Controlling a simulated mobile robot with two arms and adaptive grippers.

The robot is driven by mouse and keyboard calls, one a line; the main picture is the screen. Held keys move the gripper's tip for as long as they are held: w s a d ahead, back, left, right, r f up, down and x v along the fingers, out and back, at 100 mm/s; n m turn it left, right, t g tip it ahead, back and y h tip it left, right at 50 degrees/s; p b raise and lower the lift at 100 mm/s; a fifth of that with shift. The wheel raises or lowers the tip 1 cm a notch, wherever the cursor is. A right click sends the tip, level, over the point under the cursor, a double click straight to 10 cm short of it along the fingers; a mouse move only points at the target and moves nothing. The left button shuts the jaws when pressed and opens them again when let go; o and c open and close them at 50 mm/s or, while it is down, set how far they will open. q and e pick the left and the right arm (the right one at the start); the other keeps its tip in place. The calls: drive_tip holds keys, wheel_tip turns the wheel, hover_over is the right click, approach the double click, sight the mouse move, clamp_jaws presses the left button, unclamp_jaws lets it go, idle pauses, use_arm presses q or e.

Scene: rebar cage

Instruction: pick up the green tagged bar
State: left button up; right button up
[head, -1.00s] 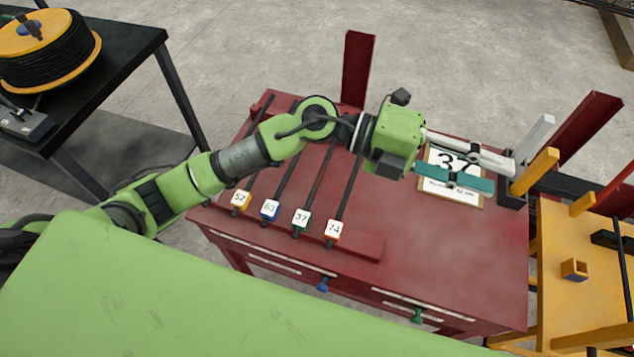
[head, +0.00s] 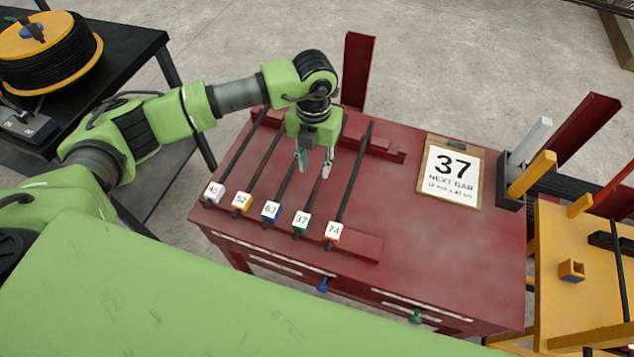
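The green tagged bar (head: 311,197) lies on the red bench among several parallel dark bars. Its green tag (head: 302,219) reads 37 and faces the bench's front edge. My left gripper (head: 315,166) points down over the middle of the bars, close to the green tagged bar. Its teal and pale fingertips are apart, and I see nothing held between them. The gripper hides the far part of the green tagged bar. I cannot tell whether a fingertip touches it. My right gripper is not in view.
Neighbouring bars carry a blue 63 tag (head: 270,210) and an orange 74 tag (head: 333,231). A card (head: 451,172) reading 37, NEXT BAR, lies to the right. Red posts (head: 357,70) rise behind the bench. A yellow frame (head: 560,320) stands at right.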

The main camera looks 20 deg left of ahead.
sight(318, 184)
use_arm(q)
wheel_tip(318, 184, down, 3)
drive_tip(key=shift+r, duration=0.15)
drive_tip(key=f, duration=0.1)
drive_tip(key=f+p, duration=0.2)
drive_tip(key=f, duration=0.1)
drive_tip(key=shift+w+d, duration=0.1)
drive_tip(key=shift+d, duration=0.2)
drive_tip(key=shift+f, duration=0.6)
clamp_jaws()
drive_tip(key=shift+w+r, duration=0.1)
